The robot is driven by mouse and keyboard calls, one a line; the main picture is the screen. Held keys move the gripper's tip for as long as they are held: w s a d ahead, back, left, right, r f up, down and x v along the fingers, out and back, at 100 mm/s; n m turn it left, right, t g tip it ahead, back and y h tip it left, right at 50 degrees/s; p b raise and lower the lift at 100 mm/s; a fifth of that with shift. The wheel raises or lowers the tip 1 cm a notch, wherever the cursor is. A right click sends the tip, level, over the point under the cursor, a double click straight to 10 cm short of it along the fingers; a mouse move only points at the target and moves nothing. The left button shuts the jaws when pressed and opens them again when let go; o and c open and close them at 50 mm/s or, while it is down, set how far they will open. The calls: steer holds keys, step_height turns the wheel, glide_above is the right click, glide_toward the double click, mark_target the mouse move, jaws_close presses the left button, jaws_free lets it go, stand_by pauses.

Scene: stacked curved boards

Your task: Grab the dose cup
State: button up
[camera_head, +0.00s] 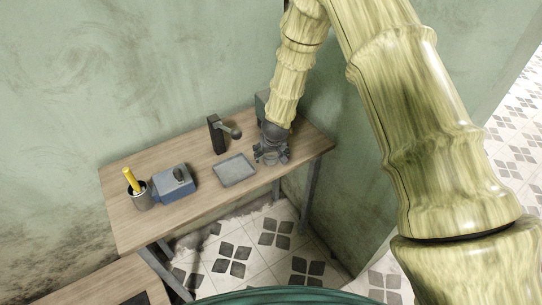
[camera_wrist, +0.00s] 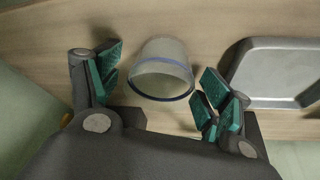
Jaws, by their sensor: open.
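The dose cup (camera_wrist: 163,68) is a small pale, translucent cup with a blue rim line. It stands on the wooden table in the wrist view, between the two teal-padded fingers of my gripper (camera_wrist: 160,85). The fingers are spread, one on each side of the cup, with visible gaps to it, so the cup is not held. In the head view my gripper (camera_head: 271,154) is low over the right part of the table. The cup cannot be made out there.
A shallow grey metal tray (camera_head: 235,170) lies just left of my gripper on the table (camera_head: 215,197). A dark stand with a jointed arm (camera_head: 216,136) is behind it. A blue-grey device (camera_head: 173,184) and a holder (camera_head: 143,199) with yellow items stand at the left. A wall is close on the right.

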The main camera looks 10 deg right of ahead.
steer(key=c, duration=1)
steer(key=shift+r, duration=0.1)
